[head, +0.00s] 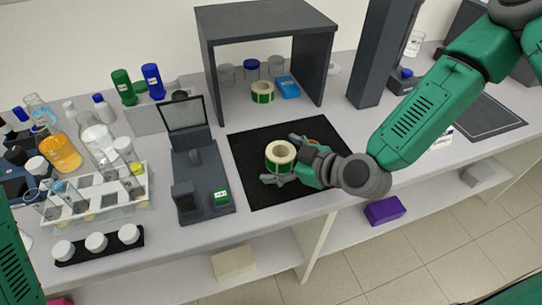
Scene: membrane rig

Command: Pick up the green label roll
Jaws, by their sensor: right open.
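A label roll (281,156) with a cream top and core and a green side band stands on the black mat (254,187). A second, similar roll (262,92) with a green band stands farther back, under the dark grey shelf. My right gripper (285,161) comes in from the right, low over the mat. Its jaws are open, one finger on the far side of the nearer roll and one on the near side. Whether a finger touches the roll cannot be told. My left gripper is out of view.
The dark shelf unit (318,62) stands behind the mat. A grey device with an upright screen (186,114) is left of the mat. A rack of vials (98,197) and several bottles fill the left side. The mat's front and left parts are clear.

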